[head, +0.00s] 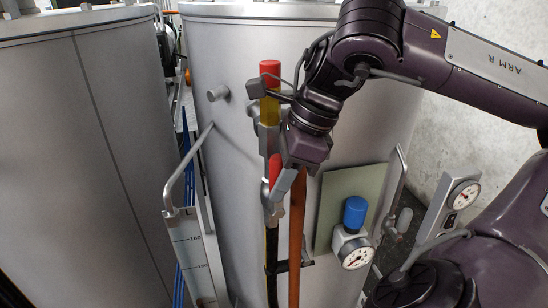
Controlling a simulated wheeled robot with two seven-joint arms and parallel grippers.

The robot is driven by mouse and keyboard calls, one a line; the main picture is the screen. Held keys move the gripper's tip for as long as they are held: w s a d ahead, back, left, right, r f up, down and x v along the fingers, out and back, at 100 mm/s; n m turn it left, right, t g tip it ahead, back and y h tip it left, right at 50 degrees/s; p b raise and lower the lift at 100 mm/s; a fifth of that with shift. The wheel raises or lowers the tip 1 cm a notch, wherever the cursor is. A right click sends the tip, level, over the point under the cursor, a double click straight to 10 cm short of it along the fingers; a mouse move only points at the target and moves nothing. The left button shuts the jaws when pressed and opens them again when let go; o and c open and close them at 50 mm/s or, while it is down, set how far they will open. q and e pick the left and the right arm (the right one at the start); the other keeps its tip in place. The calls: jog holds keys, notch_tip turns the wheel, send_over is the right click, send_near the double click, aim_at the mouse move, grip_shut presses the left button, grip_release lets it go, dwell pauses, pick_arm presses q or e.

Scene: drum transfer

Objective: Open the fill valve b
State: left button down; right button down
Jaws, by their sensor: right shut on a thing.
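My right gripper (278,182) is in front of the grey drum (235,140), at the upright pipework on its front. It is shut on a red handle (275,168), which shows only in part beside the fingers; I take it for the handle of fill valve b, but no label on it can be read. Above it stands a red-topped yellow fitting (270,72) with a dark bracket. A black hose (272,265) and an orange-brown upright bar (297,240) run below. The gripper hides part of the valve body. My left gripper is not in view.
A blue-capped gauge (354,248) sits low on the drum in front of a pale green panel (345,195). Another gauge (462,195) is at the right. A level scale (187,245) stands at lower left. A second drum (80,150) fills the left. Concrete wall lies behind.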

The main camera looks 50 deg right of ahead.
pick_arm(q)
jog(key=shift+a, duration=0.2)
pick_arm(e)
jog(key=c, duration=1.5)
grip_release()
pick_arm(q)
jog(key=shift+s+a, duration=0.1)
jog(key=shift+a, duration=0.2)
pick_arm(e)
jog(key=o, duration=0.4)
jog(key=shift+w+a, duration=0.1)
jog(key=shift+d+r, duration=0.2)
jog(key=shift+r, duration=0.15)
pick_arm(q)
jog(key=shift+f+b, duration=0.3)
pick_arm(e)
jog(key=v, duration=0.7)
jog(key=shift+a, duration=0.2)
